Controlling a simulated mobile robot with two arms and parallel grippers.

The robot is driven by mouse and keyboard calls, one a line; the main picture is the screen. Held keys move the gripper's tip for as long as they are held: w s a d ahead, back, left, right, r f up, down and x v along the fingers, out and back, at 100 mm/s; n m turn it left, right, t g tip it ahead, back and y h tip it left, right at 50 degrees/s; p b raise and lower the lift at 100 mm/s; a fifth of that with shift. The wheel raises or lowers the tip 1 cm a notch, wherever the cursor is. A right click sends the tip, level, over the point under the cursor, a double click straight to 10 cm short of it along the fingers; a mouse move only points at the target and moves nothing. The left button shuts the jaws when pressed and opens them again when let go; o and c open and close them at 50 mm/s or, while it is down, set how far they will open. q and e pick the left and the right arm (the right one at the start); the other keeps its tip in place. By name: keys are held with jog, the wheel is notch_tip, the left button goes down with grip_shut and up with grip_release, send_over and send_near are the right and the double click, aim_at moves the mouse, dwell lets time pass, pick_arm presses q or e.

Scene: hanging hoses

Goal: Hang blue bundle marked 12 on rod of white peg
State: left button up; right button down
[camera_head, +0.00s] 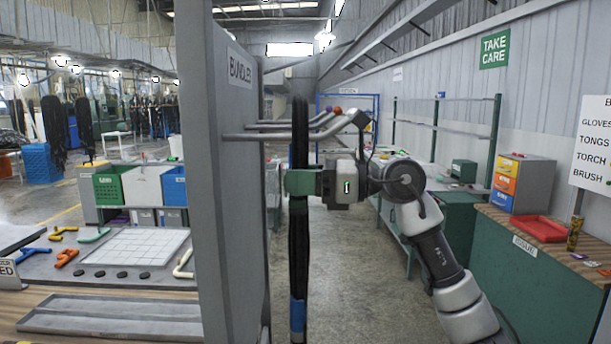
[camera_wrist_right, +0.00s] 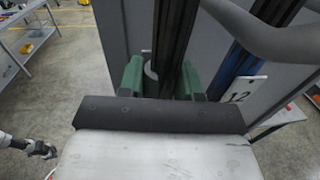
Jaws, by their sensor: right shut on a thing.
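My right gripper (camera_head: 300,182) is shut on a black hose bundle with a blue band (camera_head: 297,314), which hangs upright beside the grey panel. In the right wrist view the bundle (camera_wrist_right: 172,40) passes between the green fingers (camera_wrist_right: 160,78), and a white tag marked 12 (camera_wrist_right: 240,92) hangs beside its blue band (camera_wrist_right: 232,62). The front rod (camera_head: 262,137) sticks out from the panel and bends up to a pale end (camera_head: 360,119). The bundle's top rises above that rod and crosses it in the picture. I cannot tell whether the rod passes through the loop.
The panel labelled BUNDLES (camera_head: 222,200) stands close on the left. More rods stick out behind, with purple (camera_head: 325,109) and orange (camera_head: 337,110) ends visible. A workbench (camera_head: 110,312) is at left, and a green counter with a red tray (camera_head: 540,229) at right. The floor between is open.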

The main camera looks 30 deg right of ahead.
aim_at(296, 202)
jog(key=shift+w+a+f+b, duration=0.1)
jog(key=shift+a+f+b, duration=0.05)
jog(key=shift+f+b, duration=0.65)
jog(key=shift+w+a+f+b, duration=0.15)
jog(key=shift+f+b, duration=0.35)
jog(key=shift+f, duration=0.55)
jog(key=shift+s, duration=0.1)
jog(key=c, duration=0.7)
grip_release()
jog(key=shift+a+f, duration=0.1)
jog(key=shift+f, duration=0.05)
